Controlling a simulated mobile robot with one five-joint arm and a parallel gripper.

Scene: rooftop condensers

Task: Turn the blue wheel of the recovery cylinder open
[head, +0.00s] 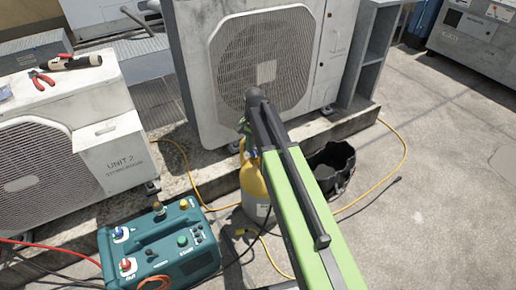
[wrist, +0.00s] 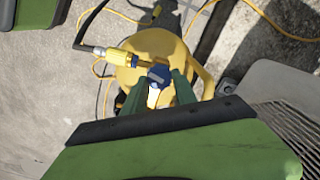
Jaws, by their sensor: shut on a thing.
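The recovery cylinder (head: 252,185) stands on the ground in front of the middle condenser, grey below with a yellow top. In the wrist view its yellow top (wrist: 135,75) is seen from above. The blue wheel (wrist: 159,74) sits on it, beside a brass valve and a yellow hose fitting. My gripper (wrist: 160,80) has its two green fingers on either side of the blue wheel, shut on it. In the head view my green arm covers the gripper and most of the cylinder's top, so the wheel is mostly hidden there.
A teal recovery machine (head: 160,245) stands left of the cylinder. A black bucket (head: 332,167) is close on the right. Yellow hoses (head: 400,165) lie around. Condensers (head: 262,60) stand behind on a concrete kerb. Bare ground (head: 440,220) is free on the right.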

